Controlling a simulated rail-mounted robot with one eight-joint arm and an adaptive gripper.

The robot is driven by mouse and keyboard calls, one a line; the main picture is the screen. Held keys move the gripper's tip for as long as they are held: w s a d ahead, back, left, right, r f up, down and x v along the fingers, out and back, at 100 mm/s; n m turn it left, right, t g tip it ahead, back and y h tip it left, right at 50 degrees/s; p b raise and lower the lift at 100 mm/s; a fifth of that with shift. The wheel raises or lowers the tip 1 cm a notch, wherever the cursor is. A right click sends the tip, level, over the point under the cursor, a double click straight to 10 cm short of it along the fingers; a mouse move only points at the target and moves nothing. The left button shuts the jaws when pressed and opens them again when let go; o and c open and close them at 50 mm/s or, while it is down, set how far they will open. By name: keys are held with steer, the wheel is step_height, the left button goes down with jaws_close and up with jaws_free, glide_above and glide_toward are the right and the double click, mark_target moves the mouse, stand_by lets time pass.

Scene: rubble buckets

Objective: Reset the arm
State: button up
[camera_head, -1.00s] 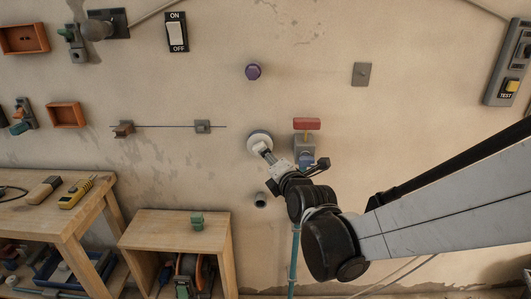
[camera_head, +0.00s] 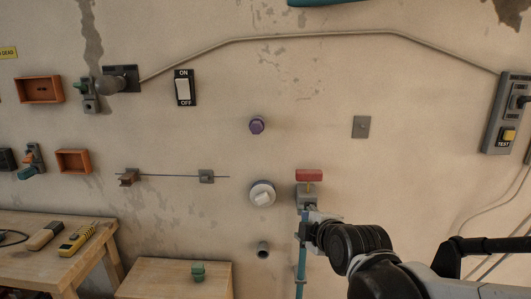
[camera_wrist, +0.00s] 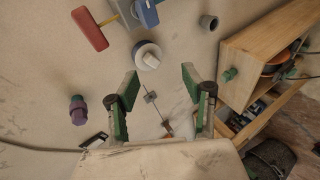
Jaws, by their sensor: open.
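My gripper (camera_wrist: 160,82) is open in the wrist view, its two green-lined fingers wide apart with nothing held between them. In the head view my arm comes in from the lower right, and its end overlaps the lower part of the red-handled valve (camera_head: 309,176); the fingers are hard to make out there. A round white knob (camera_head: 262,194) on the wall is clear of my gripper, to its left. In the wrist view the white knob (camera_wrist: 147,56) is above the space between the fingers.
A purple knob (camera_head: 257,125), an ON/OFF switch (camera_head: 184,88) and a grey panel with a yellow button (camera_head: 507,135) are on the wall. A pipe stub (camera_head: 263,248) sits below the white knob. Wooden benches (camera_head: 150,282) stand at lower left. The upper middle wall is mostly clear.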

steer(key=s+d+m+g+h+p, duration=0.1)
steer(key=s+d+m+g+p, duration=0.1)
steer(key=s+d+m, duration=0.3)
steer(key=s+d+m+g+h+p, duration=0.2)
steer(key=s+d+m, duration=0.3)
steer(key=s+m, duration=0.8)
steer(key=shift+s+d+r+g, duration=0.45)
steer(key=shift+s+g, duration=0.25)
steer(key=shift+s, duration=0.45)
